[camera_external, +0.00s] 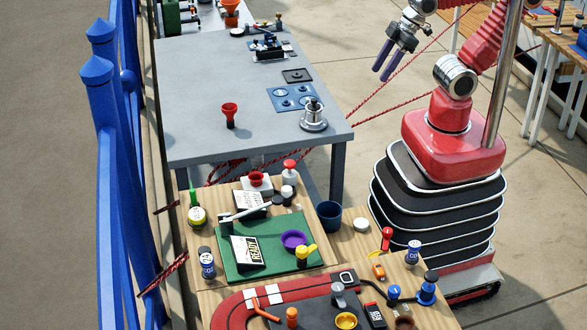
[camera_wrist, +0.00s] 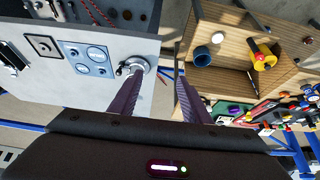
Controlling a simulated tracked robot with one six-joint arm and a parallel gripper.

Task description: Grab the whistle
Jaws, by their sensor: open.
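I cannot tell for certain which object is the whistle. A small orange piece (camera_external: 378,271) on the right part of the wooden table has a compact whistle-like shape, but it is too small to be sure. My gripper (camera_external: 384,70) hangs high at the upper right, beyond the right edge of the grey table and well away from the wooden table. In the wrist view its two dark purple fingers (camera_wrist: 156,82) are spread apart with nothing between them.
The grey table (camera_external: 190,100) holds a red funnel-like piece (camera_external: 230,113) and a silver winch (camera_external: 314,116). The wooden table (camera_external: 350,245) is crowded, with a dark blue cup (camera_external: 328,218), a purple bowl (camera_external: 293,240) and a red-handled piece (camera_external: 387,238). Red ropes cross between the grey table and my arm.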

